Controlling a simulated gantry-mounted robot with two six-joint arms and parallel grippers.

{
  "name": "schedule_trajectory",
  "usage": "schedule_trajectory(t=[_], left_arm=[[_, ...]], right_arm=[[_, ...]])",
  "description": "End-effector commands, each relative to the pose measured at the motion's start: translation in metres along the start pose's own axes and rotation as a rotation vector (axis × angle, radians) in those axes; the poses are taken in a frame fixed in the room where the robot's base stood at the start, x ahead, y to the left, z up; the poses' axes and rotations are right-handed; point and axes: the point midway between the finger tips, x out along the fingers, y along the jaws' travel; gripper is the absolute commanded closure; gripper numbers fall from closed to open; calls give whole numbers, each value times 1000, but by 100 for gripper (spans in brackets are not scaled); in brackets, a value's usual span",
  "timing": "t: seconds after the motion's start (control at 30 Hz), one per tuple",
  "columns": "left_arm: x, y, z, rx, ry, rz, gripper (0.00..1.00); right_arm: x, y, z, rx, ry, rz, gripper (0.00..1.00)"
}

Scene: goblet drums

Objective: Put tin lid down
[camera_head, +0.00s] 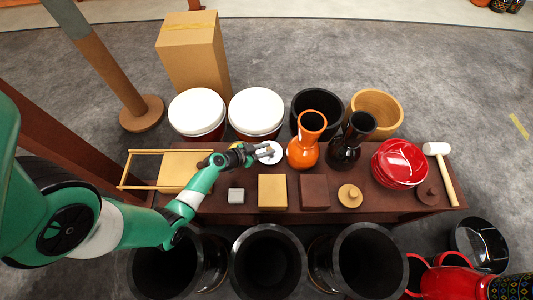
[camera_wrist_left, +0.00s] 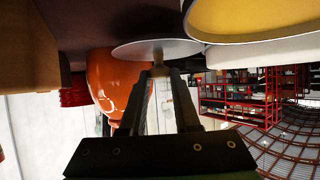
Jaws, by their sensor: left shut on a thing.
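The tin lid (camera_head: 270,153) is a pale, flat disc at the back edge of the dark brown bench (camera_head: 404,198), just left of the orange vase (camera_head: 305,146). My left gripper (camera_head: 264,152) reaches in from the left and is shut on the lid's knob. In the left wrist view, which is upside down, the fingers (camera_wrist_left: 160,72) hold the knob, and the lid (camera_wrist_left: 150,48) is seen edge-on, close to the orange vase (camera_wrist_left: 108,82). I cannot tell whether the lid touches the bench. My right gripper is not in view.
White-topped drums (camera_head: 256,111) stand behind the bench. Small blocks (camera_head: 272,191) line the front. Large dark drums (camera_head: 268,262) stand before the bench.

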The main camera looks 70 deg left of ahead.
Motion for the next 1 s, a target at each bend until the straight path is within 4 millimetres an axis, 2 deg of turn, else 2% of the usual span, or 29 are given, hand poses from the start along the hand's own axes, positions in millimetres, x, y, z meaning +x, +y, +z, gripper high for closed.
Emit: schedule_trajectory(t=[0.03, 0.07, 0.4, 0.43, 0.57, 0.9, 1.0], left_arm=[[8, 0, 15, -1, -2, 0, 100], [9, 0, 17, -1, -1, 0, 100], [9, 0, 17, -1, -1, 0, 100], [9, 0, 16, 0, -1, 0, 64], [8, 0, 16, 0, -1, 0, 41], [8, 0, 14, 1, 1, -1, 40], [-5, 0, 12, -2, -1, -1, 40]], right_arm=[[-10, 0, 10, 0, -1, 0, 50], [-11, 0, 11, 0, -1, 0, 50], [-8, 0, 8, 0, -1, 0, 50], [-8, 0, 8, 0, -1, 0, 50], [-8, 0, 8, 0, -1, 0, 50], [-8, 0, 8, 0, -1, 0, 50], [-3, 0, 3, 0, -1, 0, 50]])
